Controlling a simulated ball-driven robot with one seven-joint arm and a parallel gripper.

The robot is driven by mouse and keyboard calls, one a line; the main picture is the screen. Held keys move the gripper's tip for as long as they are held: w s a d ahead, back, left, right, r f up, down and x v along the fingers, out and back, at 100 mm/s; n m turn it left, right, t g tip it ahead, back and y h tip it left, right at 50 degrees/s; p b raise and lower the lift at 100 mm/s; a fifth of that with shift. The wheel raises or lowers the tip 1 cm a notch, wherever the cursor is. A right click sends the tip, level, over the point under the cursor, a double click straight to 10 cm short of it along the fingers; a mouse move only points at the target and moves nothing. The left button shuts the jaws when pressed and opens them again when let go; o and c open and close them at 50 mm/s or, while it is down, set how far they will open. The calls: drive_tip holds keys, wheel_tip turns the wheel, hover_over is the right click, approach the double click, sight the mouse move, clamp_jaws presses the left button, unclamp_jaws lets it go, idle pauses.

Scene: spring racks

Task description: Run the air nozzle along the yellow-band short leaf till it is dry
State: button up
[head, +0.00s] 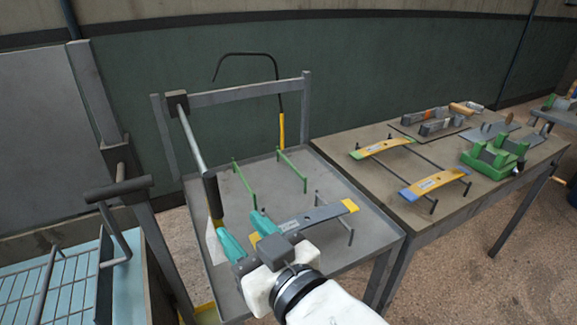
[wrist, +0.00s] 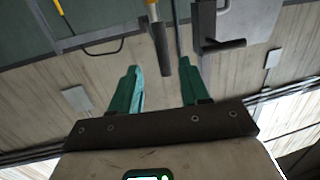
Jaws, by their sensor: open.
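The yellow-band short leaf (head: 315,216) is dark grey with yellow ends and lies across thin supports on the grey tray table; my gripper hides part of its left end. A yellow-ended wand with a curved black hose (head: 281,130), possibly the air nozzle, hangs upright at the back of that table. It also shows at the upper left of the wrist view (wrist: 58,8). My gripper (head: 246,232) is open, left of the leaf, its teal fingers apart. In the wrist view a dark grip (wrist: 160,50) shows between the fingers (wrist: 160,85); contact cannot be told.
A grey bar with a dark grip (head: 212,190) juts over the tray beside my gripper. Green pegs (head: 292,172) stand on the tray. The right table (head: 400,207) bears two other leaves (head: 382,147) (head: 433,182) and green blocks (head: 495,155). A blue rack bench (head: 45,290) stands left.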

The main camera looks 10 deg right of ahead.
sight(214, 186)
drive_tip(key=shift+t+y, duration=0.3)
drive_tip(key=shift+t, duration=0.1)
drive_tip(key=w+a+r, duration=0.1)
drive_tip(key=w, duration=0.2)
drive_tip(key=w+a+r+p, duration=0.1)
drive_tip(key=w+a, duration=0.1)
drive_tip(key=w, duration=0.1)
drive_tip(key=w+a+r, duration=0.1)
drive_tip(key=w, duration=0.2)
drive_tip(key=shift+w+a, duration=0.2)
drive_tip(key=shift+a, duration=0.15)
clamp_jaws()
